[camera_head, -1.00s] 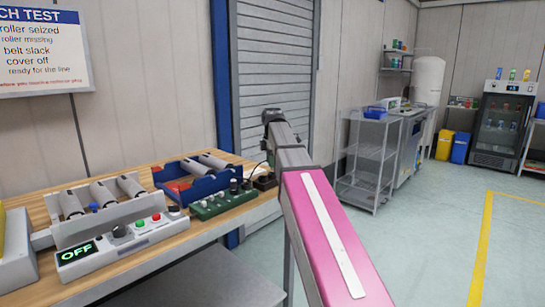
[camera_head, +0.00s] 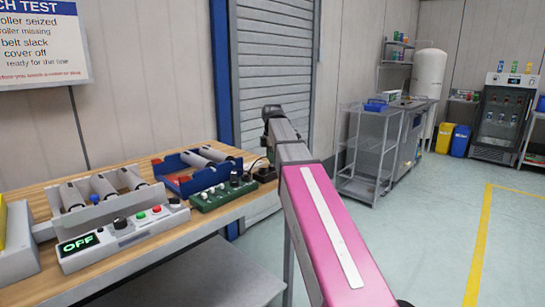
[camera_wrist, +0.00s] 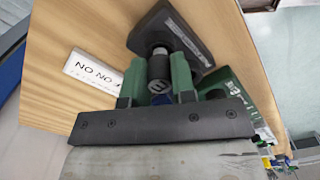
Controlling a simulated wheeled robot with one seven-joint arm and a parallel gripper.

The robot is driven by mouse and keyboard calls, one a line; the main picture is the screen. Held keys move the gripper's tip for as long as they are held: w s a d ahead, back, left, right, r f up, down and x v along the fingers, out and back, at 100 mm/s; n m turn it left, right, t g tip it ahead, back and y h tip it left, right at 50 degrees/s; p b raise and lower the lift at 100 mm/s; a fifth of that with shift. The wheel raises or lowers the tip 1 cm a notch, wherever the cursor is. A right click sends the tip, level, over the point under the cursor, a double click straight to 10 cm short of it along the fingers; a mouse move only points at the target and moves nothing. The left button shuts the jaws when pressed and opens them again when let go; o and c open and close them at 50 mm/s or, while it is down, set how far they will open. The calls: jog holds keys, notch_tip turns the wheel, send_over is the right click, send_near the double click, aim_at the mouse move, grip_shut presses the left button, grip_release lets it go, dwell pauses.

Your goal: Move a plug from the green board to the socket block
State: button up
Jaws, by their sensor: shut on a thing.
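In the wrist view my gripper (camera_wrist: 157,78) has two green fingers shut on a black round plug (camera_wrist: 160,66). The plug stands in line with the black socket block (camera_wrist: 181,30), which lies just beyond the fingertips. I cannot tell whether the plug is seated in it or only over it. The green board (camera_wrist: 246,98) is partly hidden behind the gripper at the right. In the head view the green board (camera_head: 222,197) carries several white and dark knobs, and the dark socket block (camera_head: 264,175) sits at its right end.
A blue tray (camera_head: 184,184) with rollers stands behind the board. A white control box (camera_head: 88,247) showing OFF is at the left. A white label (camera_wrist: 93,72) lies on the wooden bench (camera_wrist: 60,35). Open floor lies right of the bench.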

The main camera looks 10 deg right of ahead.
jog(key=shift+f, duration=0.55)
dwell(0.5)
jog(key=o, duration=1)
jog(key=shift+r, duration=0.15)
notch_tip(320, 180, up, 10)
jog(key=shift+r, duration=0.25)
